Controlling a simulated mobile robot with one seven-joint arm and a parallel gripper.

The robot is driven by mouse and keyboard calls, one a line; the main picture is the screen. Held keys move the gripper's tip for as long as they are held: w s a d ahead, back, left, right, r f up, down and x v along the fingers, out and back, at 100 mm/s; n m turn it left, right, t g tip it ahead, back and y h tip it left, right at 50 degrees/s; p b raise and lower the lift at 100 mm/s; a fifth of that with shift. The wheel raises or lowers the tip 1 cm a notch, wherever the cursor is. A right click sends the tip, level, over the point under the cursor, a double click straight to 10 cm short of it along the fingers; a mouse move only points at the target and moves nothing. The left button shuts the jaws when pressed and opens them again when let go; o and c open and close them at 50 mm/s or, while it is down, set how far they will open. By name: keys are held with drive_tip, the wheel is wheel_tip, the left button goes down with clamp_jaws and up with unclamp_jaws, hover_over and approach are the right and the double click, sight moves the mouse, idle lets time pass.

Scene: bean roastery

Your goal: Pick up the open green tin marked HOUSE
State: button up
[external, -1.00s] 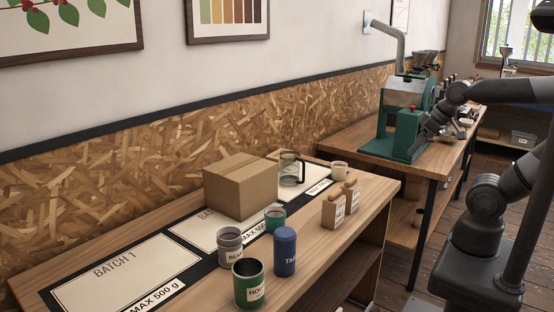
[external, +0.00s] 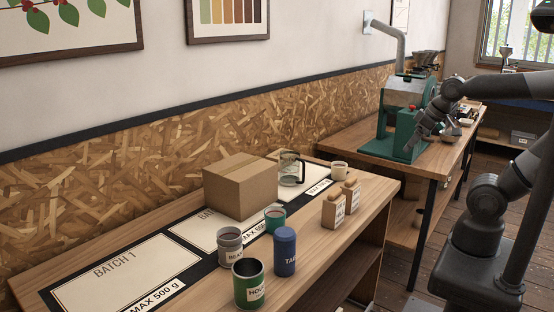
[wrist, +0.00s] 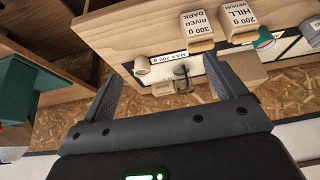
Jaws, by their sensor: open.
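The open green tin (external: 249,284) marked HOUSE stands upright at the front edge of the near bench in the external view. Its mouth is open and looks dark inside. I cannot make it out in the wrist view. My gripper (external: 413,146) is far to the right and behind it, in front of the green roaster. In the wrist view my gripper (wrist: 163,68) is open, with nothing between its fingers.
A blue lidded tin (external: 285,252) stands close right of the green tin, and a grey BEAN tin (external: 230,246) just behind. A teal cup (external: 275,218), cardboard box (external: 240,187), glass jug (external: 291,169) and paper bags (external: 333,211) stand further back. The green roaster (external: 398,118) is near my arm.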

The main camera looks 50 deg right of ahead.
drive_tip(key=w+a+r+n+y, duration=0.1)
drive_tip(key=w+a+r+n, duration=0.15)
drive_tip(key=w+a, duration=0.9)
drive_tip(key=n+g+y, duration=0.2)
drive_tip(key=n, duration=0.4)
hover_over(260, 264)
drive_tip(key=s, duration=0.2)
wheel_tip(260, 264, down, 14)
drive_tip(key=x, duration=0.4)
drive_tip(key=shift+f, duration=0.35)
drive_tip(key=shift+a+x, duration=0.2)
drive_tip(key=shift+x, duration=2.55)
drive_tip(key=shift+r, duration=0.1)
drive_tip(key=shift+c, duration=0.6)
drive_tip(key=c, duration=1)
